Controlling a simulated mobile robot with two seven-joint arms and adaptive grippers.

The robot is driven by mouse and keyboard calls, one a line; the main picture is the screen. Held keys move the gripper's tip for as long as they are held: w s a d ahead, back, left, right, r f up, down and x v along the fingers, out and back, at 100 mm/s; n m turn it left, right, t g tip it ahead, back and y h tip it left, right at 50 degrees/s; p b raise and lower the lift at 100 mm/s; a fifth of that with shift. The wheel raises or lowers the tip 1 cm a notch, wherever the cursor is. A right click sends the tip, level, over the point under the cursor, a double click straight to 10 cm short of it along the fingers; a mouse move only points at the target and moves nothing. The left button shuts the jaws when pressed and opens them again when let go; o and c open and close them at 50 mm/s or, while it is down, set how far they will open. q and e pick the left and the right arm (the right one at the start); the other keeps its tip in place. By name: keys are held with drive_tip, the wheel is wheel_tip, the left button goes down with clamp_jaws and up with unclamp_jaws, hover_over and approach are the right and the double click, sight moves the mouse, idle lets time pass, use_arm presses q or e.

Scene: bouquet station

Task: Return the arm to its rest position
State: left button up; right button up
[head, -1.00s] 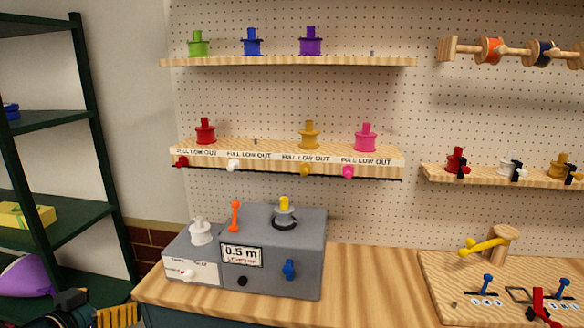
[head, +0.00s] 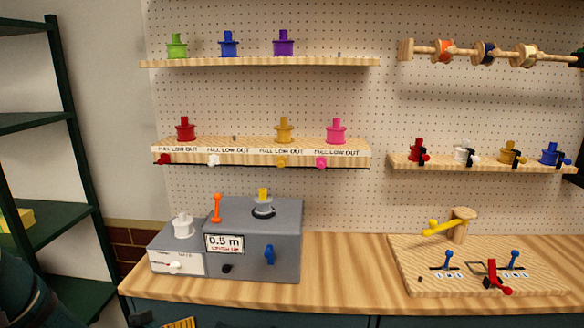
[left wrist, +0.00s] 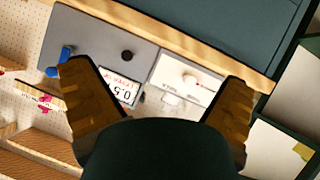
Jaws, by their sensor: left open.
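My left gripper (head: 180,322) shows only as a striped yellow-brown fingertip at the bottom edge of the head view, in front of the bench's dark front. In the left wrist view its two fingers (left wrist: 163,95) stand wide apart with nothing between them. Beyond them is the grey machine (left wrist: 85,40) with its "0.5 m" label. My right gripper is not in view.
A dark green shelf rack (head: 65,150) stands at the left. Spool shelves (head: 260,62) hang on the pegboard. A wooden board (head: 410,275) with small levers lies on the bench (head: 340,270) at the right. The bench between machine and board is clear.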

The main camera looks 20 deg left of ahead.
use_arm(q)
drive_tip(key=w+d+f+m+g+h, duration=0.1)
drive_tip(key=w+d+f+g+h, duration=0.15)
drive_tip(key=d+f, duration=0.6)
drive_tip(key=w+d+f+g+h, duration=0.1)
drive_tip(key=d+f+g, duration=0.3)
drive_tip(key=d, duration=0.8)
drive_tip(key=s+d+f+m+g+h, duration=0.1)
drive_tip(key=s+d+f+g, duration=0.1)
drive_tip(key=s+d+f, duration=0.2)
drive_tip(key=s+d+f+m+g, duration=0.1)
drive_tip(key=s+d+f, duration=0.3)
drive_tip(key=d, duration=0.6)
drive_tip(key=shift+s+d+g+h, duration=0.15)
drive_tip(key=shift+d+g+h, duration=0.2)
drive_tip(key=shift+g, duration=0.4)
drive_tip(key=shift+a+r, duration=0.1)
